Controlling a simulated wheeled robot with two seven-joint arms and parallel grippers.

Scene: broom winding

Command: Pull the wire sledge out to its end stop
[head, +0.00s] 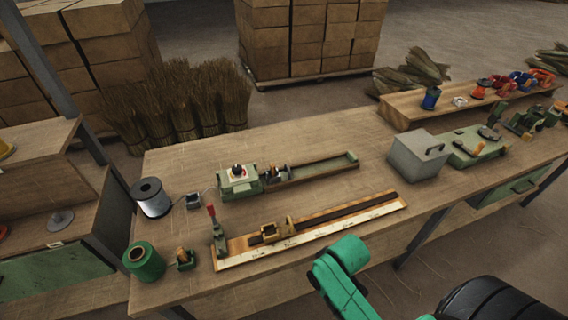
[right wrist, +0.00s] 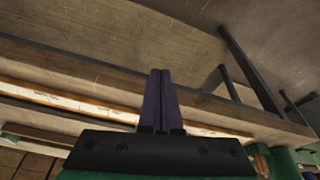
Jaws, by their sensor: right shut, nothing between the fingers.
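A green wire unit (head: 239,183) with a white top and a dark knob stands on the bench in the head view. A long rail (head: 318,172) runs from it to the right and ends in a green stop (head: 352,156). A small dark sledge with an orange part (head: 277,173) sits at the rail's left end, close beside the unit. My right gripper (right wrist: 161,73) shows in the right wrist view with its dark fingers together and nothing between them. It appears to be near or below the bench edge, away from the sledge. My left gripper is in neither view.
In front of the rail lies a ruler board (head: 330,225) with a brass-coloured block (head: 277,230) and a red-handled lever (head: 213,214). A wire spool (head: 151,197) and a green spool (head: 144,262) stand left. A grey box (head: 417,157) stands right of the rail.

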